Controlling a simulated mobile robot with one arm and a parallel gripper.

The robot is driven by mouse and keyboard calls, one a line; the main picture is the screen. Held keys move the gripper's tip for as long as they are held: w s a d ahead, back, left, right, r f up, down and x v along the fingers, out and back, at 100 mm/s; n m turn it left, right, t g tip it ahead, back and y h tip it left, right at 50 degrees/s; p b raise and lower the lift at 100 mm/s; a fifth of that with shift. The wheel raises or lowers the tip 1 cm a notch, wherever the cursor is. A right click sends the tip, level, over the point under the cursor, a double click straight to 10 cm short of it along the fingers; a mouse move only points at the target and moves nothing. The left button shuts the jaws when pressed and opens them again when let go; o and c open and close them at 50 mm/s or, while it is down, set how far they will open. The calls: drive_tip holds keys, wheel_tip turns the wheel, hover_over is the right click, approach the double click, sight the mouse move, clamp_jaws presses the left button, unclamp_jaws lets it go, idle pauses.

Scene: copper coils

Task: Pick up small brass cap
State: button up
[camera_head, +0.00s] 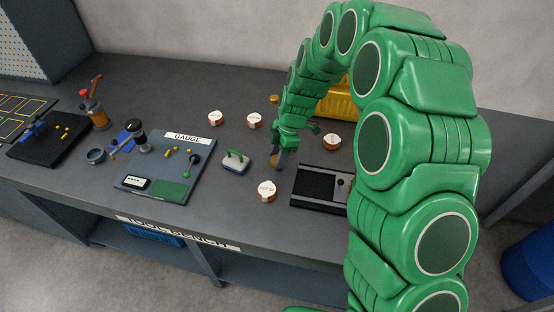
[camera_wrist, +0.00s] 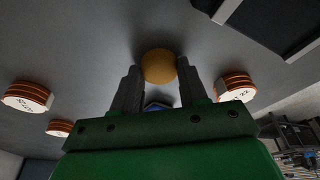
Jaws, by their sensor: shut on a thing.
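The small brass cap (camera_wrist: 158,66) is a round, dull golden piece between the fingertips of my gripper (camera_wrist: 158,84) in the wrist view. The two dark fingers stand on either side of it and are shut on it. In the head view my gripper (camera_head: 279,158) points down over the bench, between the green-handled block and the dark tray. There the cap is too small and too covered by the fingers to make out clearly. I cannot tell whether it touches the bench.
Several copper coils with white labels stand around, one in front (camera_head: 267,191) and one to the right (camera_head: 332,142). A dark tray (camera_head: 314,186) lies to the right. A yellow bin (camera_head: 340,104) is behind.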

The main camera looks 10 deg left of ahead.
sight(274, 159)
drive_tip(key=shift+r, duration=0.1)
drive_tip(key=shift+r, duration=0.6)
wheel_tip(274, 159, up, 2)
drive_tip(key=shift+s+r, duration=0.1)
drive_tip(key=shift+r, duration=0.05)
drive_tip(key=s+d+r, duration=0.6)
drive_tip(key=s+r, duration=0.3)
drive_tip(key=s, duration=0.3)
drive_tip(key=w+d+r+m+t, duration=0.1)
drive_tip(key=w+d+m+t, duration=0.1)
drive_tip(key=w+d+m, duration=0.75)
drive_tip(key=w+d+m+t+h, duration=0.15)
drive_tip(key=w+m, duration=0.25)
drive_tip(key=w, duration=1)
drive_tip(key=w+d+r+m+t+y, duration=0.1)
drive_tip(key=w+d+m, duration=0.55)
drive_tip(key=w, duration=0.55)
drive_tip(key=shift+h, duration=0.25)
drive_tip(key=shift+w+a+f, duration=0.15)
drive_tip(key=shift+w+f, duration=1.4)
drive_tip(key=shift+w, duration=0.55)
drive_tip(key=shift+w+a+f, duration=0.15)
drive_tip(key=shift+w+f, duration=1.45)
drive_tip(key=shift+w, duration=0.55)
drive_tip(key=shift+w+a+f, duration=0.15)
drive_tip(key=shift+w+f, duration=1.4)
drive_tip(key=shift+w, duration=0.55)
